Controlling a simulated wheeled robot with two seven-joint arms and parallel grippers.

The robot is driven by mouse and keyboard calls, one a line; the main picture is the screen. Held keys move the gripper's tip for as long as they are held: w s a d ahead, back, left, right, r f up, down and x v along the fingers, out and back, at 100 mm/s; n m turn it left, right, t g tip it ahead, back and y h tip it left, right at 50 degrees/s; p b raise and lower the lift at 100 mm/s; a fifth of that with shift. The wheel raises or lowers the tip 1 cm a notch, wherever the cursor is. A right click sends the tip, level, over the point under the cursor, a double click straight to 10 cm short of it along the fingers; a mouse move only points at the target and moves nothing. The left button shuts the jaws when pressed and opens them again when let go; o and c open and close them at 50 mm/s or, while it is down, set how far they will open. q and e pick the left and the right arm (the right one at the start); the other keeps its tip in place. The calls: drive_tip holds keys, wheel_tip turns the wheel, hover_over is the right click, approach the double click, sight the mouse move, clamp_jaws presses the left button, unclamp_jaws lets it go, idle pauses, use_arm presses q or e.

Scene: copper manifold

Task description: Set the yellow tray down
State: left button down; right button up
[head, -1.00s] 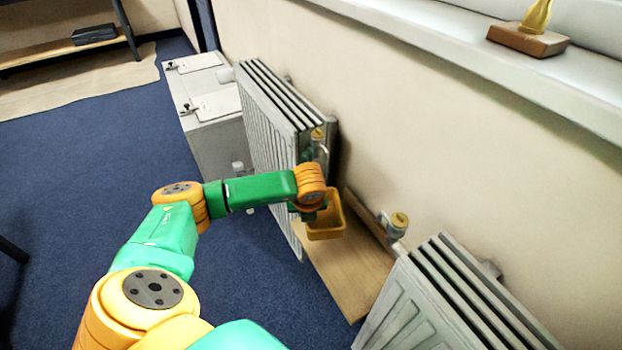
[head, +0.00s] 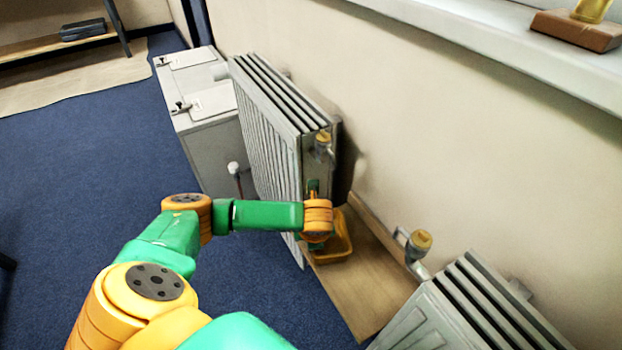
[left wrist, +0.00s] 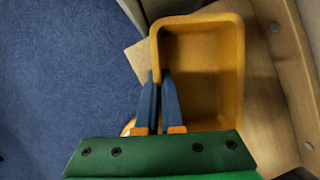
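The yellow tray (head: 345,238) is an open rectangular box low over a wooden board (head: 370,292), between two radiators in the head view. In the left wrist view the tray (left wrist: 238,75) is upright and empty, with the board (left wrist: 275,100) beneath it. My left gripper (left wrist: 160,78) has its two blue fingers close together, one on each side of the tray's left wall, so it is shut on that wall. My wrist hides part of the tray in the head view. I cannot tell whether the tray's bottom touches the board. My right gripper is not in view.
A grey radiator (head: 268,130) stands just behind the tray, and another radiator (head: 470,310) is at the lower right. A valve with a yellow cap (head: 418,243) sticks up beside the board. The wall is close on the right. Blue carpet (head: 90,170) is clear on the left.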

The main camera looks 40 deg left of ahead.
use_arm(q)
drive_tip(key=c, duration=1.1)
unclamp_jaws()
drive_tip(key=shift+w+a+f, duration=0.1)
drive_tip(key=shift+f, duration=0.05)
drive_tip(key=shift+o, duration=0.2)
drive_tip(key=shift+r+p, duration=0.4)
drive_tip(key=shift+r, duration=0.15)
drive_tip(key=p+v, duration=0.1)
drive_tip(key=v, duration=1)
drive_tip(key=shift+p, duration=0.35)
drive_tip(key=shift+r, duration=0.1)
